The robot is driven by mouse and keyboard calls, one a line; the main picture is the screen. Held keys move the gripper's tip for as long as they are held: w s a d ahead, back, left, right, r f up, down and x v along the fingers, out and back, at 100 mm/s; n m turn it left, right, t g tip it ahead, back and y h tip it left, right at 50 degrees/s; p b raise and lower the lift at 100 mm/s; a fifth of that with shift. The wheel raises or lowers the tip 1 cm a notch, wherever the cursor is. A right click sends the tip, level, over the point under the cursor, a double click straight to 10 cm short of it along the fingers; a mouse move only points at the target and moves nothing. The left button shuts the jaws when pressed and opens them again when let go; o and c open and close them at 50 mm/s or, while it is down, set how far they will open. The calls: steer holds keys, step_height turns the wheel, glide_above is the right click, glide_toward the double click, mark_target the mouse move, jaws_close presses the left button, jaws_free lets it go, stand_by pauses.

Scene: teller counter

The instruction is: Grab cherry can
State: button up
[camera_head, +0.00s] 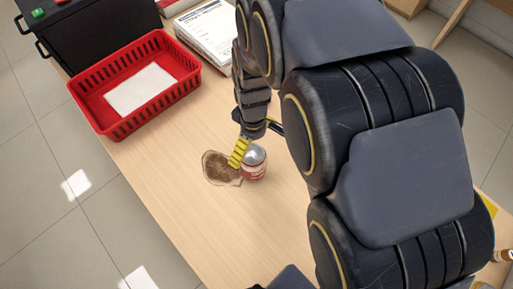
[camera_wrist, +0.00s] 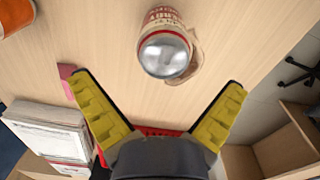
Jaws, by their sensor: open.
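A can (camera_head: 254,162) with a silver top and a red and white label stands upright on the wooden counter in the head view. In the wrist view the can (camera_wrist: 165,52) is at the upper middle, seen mostly from above. In the head view one yellow finger (camera_head: 239,151) shows just beside the can; my arm hides much of the gripper.
A brown irregular patch (camera_head: 220,169) lies beside the can. A red basket (camera_head: 116,131) with a white sheet (camera_head: 140,90) stands at the upper left, near a black box (camera_head: 95,32). A stack of papers (camera_head: 210,35) lies behind. The counter's front left is clear.

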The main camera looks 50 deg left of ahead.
mark_target(253, 153)
steer(key=f, duration=0.5)
steer(key=shift+s+d+f, duration=0.1)
steer(key=shift+s+f, duration=0.15)
steer(key=shift+s, duration=0.05)
steer(key=shift+r, duration=0.1)
steer(key=c, duration=1.1)
